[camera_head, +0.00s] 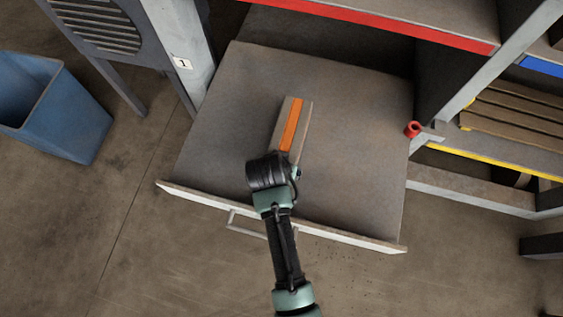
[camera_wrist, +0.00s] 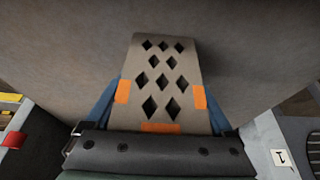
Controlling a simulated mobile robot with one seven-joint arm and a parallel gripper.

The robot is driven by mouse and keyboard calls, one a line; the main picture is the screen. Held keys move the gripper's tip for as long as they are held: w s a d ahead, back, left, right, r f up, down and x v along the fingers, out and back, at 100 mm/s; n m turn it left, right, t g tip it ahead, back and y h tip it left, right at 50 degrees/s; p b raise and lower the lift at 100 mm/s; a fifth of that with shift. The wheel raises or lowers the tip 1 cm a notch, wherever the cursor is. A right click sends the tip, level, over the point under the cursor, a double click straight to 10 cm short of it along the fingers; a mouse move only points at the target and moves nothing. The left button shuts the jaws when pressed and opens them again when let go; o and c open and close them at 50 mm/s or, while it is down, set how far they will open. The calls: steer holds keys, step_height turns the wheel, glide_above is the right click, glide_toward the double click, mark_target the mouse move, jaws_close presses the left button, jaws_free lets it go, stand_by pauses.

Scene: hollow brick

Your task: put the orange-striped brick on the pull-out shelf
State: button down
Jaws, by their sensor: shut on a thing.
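The orange-striped brick (camera_head: 291,124) is grey-brown with an orange band along it. It is over the middle of the pull-out shelf (camera_head: 360,165), which is drawn out and has a pale front edge and a handle. My gripper (camera_head: 283,150) is shut on the brick. In the wrist view the brick (camera_wrist: 162,85) shows its face with diamond-shaped holes and orange patches, with blue fingers of my gripper (camera_wrist: 160,108) at both sides. I cannot tell whether the brick touches the shelf or hangs just above it. The fingertips are partly hidden behind the brick.
A red-edged shelf (camera_head: 390,22) lies above the back of the pull-out shelf. A red cylinder (camera_head: 413,129) sits by its right edge. A blue bin (camera_head: 55,108) stands on the floor at left. The shelf surface around the brick is clear.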

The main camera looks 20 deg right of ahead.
steer(key=shift+w, duration=0.15)
jaws_free()
steer(key=shift+f, duration=0.1)
